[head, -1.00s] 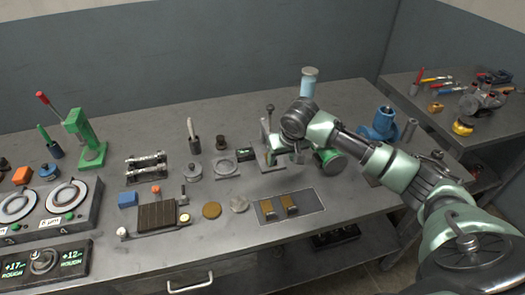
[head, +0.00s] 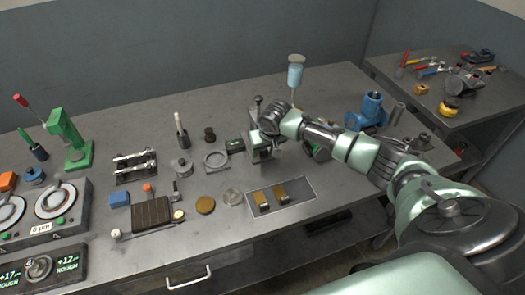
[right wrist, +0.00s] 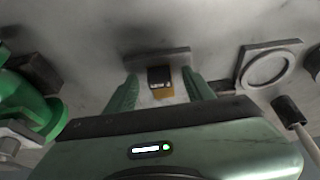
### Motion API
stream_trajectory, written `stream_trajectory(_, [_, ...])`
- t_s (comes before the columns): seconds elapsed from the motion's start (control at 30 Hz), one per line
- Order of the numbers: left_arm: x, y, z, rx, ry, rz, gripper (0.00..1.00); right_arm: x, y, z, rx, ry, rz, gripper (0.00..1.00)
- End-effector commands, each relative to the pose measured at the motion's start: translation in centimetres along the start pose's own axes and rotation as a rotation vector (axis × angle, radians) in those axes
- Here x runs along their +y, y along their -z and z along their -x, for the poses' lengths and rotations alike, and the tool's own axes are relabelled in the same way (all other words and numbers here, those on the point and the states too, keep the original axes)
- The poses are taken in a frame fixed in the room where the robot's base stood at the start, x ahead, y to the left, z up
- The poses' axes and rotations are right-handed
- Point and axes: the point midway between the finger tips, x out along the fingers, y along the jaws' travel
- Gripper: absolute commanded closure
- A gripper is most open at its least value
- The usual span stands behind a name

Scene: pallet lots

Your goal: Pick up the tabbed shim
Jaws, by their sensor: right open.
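My right gripper (head: 259,157) is over the middle of the bench, beside a dark green box. In the right wrist view its two green fingers (right wrist: 160,92) are apart. Between them shows a small brass-coloured piece with a dark, marked top (right wrist: 161,82). It looks like the tabbed shim, but I cannot be sure. I see no clear finger contact with it. A grey bar (right wrist: 157,56) lies just beyond it. In the head view my gripper hides this spot. My left gripper is not in view.
A flat ring (head: 216,159) lies left of my gripper. A grey tray (head: 303,186) with two brass pieces lies in front. Green equipment (right wrist: 28,105) is close in the wrist view.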

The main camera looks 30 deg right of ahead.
Motion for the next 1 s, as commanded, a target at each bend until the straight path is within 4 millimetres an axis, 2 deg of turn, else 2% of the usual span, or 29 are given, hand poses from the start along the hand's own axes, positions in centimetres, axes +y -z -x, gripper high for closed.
stream_trajectory(0.1, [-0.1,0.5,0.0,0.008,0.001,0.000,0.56,0.0,0.0,0.0,0.000,0.000,0.000,0.47])
stream_trajectory(0.3, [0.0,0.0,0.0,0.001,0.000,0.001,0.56,0.0,0.0,0.0,0.000,0.000,0.000,1.00])
stream_trajectory(0.7, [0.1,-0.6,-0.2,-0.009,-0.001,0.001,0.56,0.0,0.2,0.4,0.002,0.000,0.000,1.00])
stream_trajectory(0.93, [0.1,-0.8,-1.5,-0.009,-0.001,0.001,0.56,0.0,1.4,3.0,0.006,0.001,0.000,1.00])
stream_trajectory(1.0, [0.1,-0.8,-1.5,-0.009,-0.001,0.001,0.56,0.1,0.1,3.5,-0.002,-0.002,0.005,1.00])
